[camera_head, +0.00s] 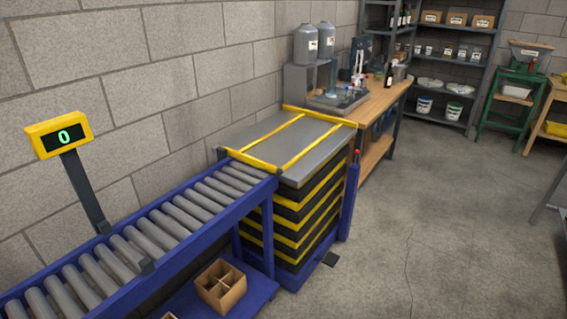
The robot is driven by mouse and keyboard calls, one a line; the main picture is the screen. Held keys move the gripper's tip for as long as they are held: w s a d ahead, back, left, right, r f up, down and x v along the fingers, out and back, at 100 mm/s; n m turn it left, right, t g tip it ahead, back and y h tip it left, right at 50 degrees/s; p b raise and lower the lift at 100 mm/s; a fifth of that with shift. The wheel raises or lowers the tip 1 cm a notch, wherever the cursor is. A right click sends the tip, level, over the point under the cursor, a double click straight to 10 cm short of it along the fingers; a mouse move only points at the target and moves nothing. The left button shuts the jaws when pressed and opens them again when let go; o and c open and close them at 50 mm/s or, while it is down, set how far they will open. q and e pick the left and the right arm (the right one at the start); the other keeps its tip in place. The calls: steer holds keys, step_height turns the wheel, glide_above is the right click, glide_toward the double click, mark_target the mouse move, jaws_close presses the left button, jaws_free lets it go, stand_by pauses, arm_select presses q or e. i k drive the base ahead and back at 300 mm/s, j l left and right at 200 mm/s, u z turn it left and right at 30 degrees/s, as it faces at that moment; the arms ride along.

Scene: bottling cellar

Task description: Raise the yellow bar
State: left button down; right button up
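A yellow bar (251,160) lies low across the end of the roller conveyor, where it meets the grey top of a lift table (322,150). A second yellow bar (319,116) lies across the far end of that top. Two thin yellow strips run along the top between them. Whether the strips are raised or flat cannot be told. Neither of my grippers is in view, and nothing is seen touching the bars.
The blue roller conveyor (161,220) fills the lower left, with a yellow display (59,135) reading 0 on a post. A divided cardboard box (221,286) sits on its lower shelf. A workbench (384,100) stands behind the lift table.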

mark_target(272, 168)
steer(key=i+l+u, duration=0.1)
steer(key=i+l, duration=0.4)
steer(key=i, duration=0.2)
steer(key=i+l, duration=0.55)
steer(key=i, duration=0.15)
steer(key=i+u, duration=0.05)
